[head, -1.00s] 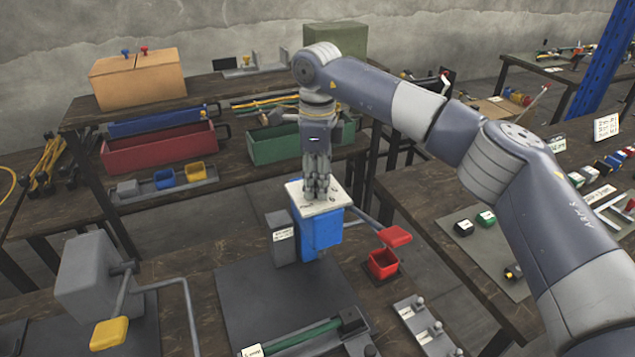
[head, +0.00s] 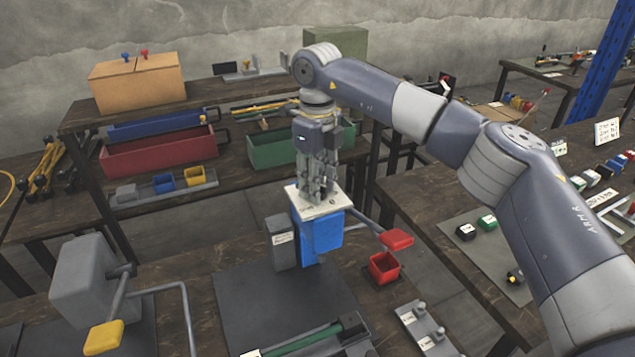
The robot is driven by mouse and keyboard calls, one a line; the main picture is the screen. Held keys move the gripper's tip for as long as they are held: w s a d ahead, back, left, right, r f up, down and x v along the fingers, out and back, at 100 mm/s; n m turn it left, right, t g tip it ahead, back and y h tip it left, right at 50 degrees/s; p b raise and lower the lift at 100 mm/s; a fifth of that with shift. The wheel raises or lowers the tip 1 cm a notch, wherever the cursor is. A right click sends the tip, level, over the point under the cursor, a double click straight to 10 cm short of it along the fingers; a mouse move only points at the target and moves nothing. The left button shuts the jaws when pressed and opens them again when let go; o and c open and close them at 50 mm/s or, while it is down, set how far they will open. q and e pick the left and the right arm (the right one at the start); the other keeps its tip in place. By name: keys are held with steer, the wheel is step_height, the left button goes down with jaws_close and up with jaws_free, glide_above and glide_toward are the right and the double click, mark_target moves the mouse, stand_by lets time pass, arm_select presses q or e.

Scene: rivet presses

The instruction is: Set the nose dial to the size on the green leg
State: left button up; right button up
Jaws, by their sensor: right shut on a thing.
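A blue press (head: 320,235) stands on the bench with a white marked plate (head: 332,207) on top. My right gripper (head: 318,198) points down onto this plate, its fingers closed on the nose dial there. The fingers hide the dial, and the marks on the plate are too small to read. A green leg (head: 305,340) lies on the dark mat in front of the press. A small white label (head: 250,353) at its left end is partly cut off and not readable. My left gripper is out of view.
A lever with a red handle (head: 397,239) sticks out right of the press, above a small red bin (head: 384,267). A grey press with a yellow handle (head: 103,338) stands at left. The dark mat (head: 255,305) is mostly clear.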

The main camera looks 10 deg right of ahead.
steer(key=o, duration=1.1)
step_height(320, 180, up, 12)
stand_by(0.4)
